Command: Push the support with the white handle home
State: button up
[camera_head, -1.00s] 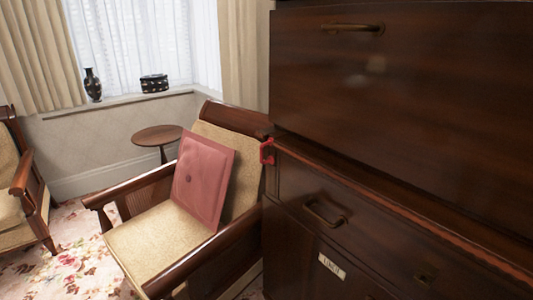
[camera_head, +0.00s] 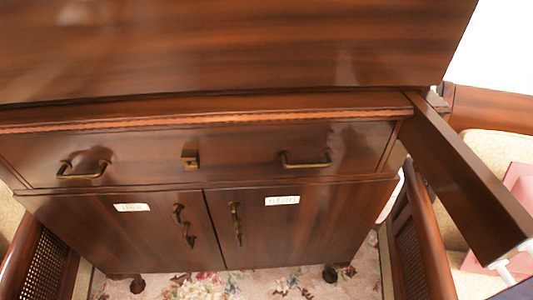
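The pulled-out support (camera_head: 462,175) is a dark wooden bar at the upper right corner of the bureau (camera_head: 250,160). It juts out from beside the drawer toward me, running down to the right edge. Its white handle (camera_head: 503,267) is on the near end, partly cut off by the picture's edge. The bureau's large upper panel (camera_head: 230,45) is shut above it.
The drawer (camera_head: 240,150) and the two labelled doors (camera_head: 270,225) below are shut, with brass handles sticking out. An armchair with a pink cushion (camera_head: 520,190) stands at the right, behind the support. Another chair (camera_head: 40,255) stands at the lower left. Floral carpet (camera_head: 240,287) lies below.

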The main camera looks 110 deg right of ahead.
aim_at(495, 227)
jog(key=i+z, duration=0.1)
jog(key=z, duration=0.7)
jog(key=i+z, duration=0.15)
jog(key=z, duration=0.25)
jog(key=i+z, duration=0.1)
jog(key=z, duration=0.3)
jog(key=i+z, duration=0.1)
jog(key=z, duration=0.35)
jog(key=i+j+z, duration=0.1)
jog(key=z, duration=0.4)
jog(key=j+z, duration=0.25)
jog(key=z, duration=0.2)
jog(key=j+z, duration=0.2)
jog(key=z, duration=0.3)
jog(key=j+z, duration=0.25)
jog(key=z, duration=0.2)
jog(key=j+z, duration=0.2)
jog(key=z, duration=0.3)
jog(key=k+j+z, duration=0.1)
jog(key=z, duration=0.4)
